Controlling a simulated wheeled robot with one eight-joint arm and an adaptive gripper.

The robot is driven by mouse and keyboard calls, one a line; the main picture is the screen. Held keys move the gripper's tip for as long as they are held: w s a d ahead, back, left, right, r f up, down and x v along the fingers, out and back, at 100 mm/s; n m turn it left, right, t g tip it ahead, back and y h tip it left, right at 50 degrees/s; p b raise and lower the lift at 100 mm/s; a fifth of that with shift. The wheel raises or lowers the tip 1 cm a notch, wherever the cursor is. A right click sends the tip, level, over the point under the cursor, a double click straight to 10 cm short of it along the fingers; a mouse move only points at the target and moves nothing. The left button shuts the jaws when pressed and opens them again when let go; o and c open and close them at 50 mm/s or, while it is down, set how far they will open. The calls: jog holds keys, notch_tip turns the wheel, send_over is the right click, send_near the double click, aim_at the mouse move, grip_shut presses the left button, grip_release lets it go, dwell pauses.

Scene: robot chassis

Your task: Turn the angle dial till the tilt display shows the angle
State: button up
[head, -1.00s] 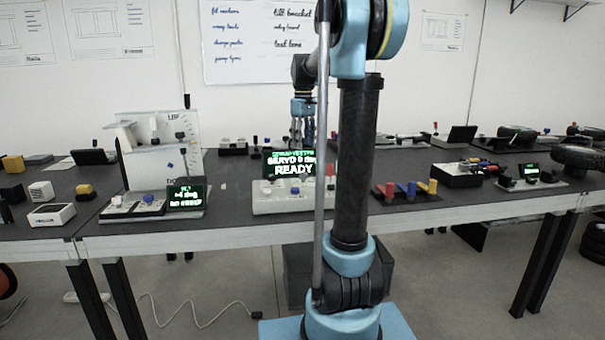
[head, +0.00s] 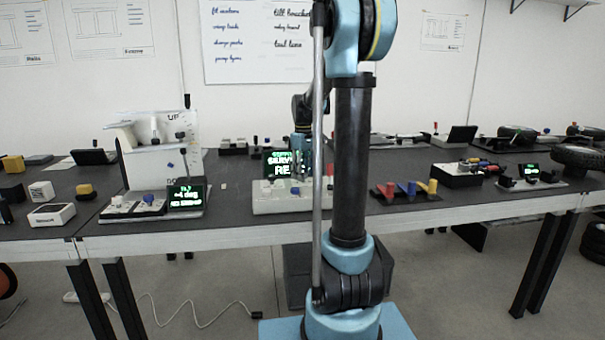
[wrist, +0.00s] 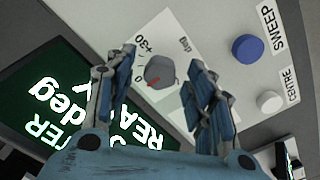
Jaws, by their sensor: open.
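The angle dial (wrist: 160,73) is a small grey knob with a red mark on a white panel printed "0", "+30" and "deg". My gripper (wrist: 162,58) is open, with one finger on each side of the dial and gaps showing. It is partly hidden by my arm in the head view. The servo box (head: 268,197) is white, with a green-lettered screen (head: 277,163) that is partly covered; the wrist view shows parts of "deg" and "READY". Another small screen (head: 186,197), with a "deg" line too small to read surely, stands at left.
A blue SWEEP button (wrist: 247,48) and a white CENTRE button (wrist: 269,101) sit right of the dial. A white stand (head: 155,160) rises behind the left screen. Red, blue and yellow pieces (head: 408,189) lie on the bench to the right.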

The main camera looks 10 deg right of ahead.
jog(key=c, duration=1.1)
jog(key=shift+o, duration=0.2)
jog(key=shift+m, duration=0.4)
jog(key=m, duration=0.5)
jog(key=shift+m, duration=0.3)
jog(key=m, duration=0.5)
jog(key=shift+m, duration=0.4)
